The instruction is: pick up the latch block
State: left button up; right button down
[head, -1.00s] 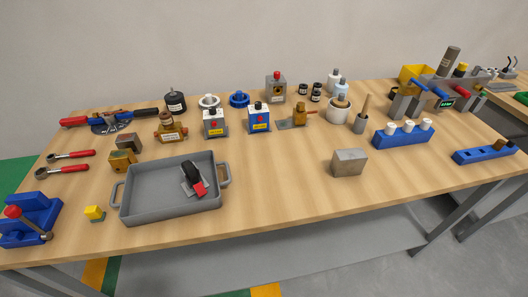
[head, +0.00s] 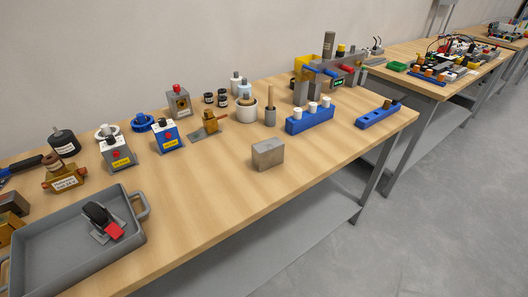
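No thing carries a readable "latch block" label, so I cannot tell for certain which one it is. A brass block with a small red part (head: 210,121) stands beside a flat plate, behind the middle of the table. A plain grey block (head: 267,154) sits alone near the front edge. A grey block with a red knob and a round brass face (head: 178,102) stands at the back. A black lever piece with a red end (head: 103,220) lies in the grey tray (head: 138,240). Neither of my grippers is in view.
A blue rack with white caps (head: 309,118) and a blue holder (head: 378,113) are at right. The wood between tray and grey block is clear. Another table (head: 440,88) stands beyond.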

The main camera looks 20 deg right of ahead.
aim_at(266, 154)
jog(key=i+l, duration=0.1)
jog(key=l, duration=0.3)
jog(key=i+l, duration=0.1)
jog(key=l, duration=0.7)
jog(key=i+l+z, duration=0.1)
jog(key=l, duration=0.25)
jog(key=i, duration=0.05)
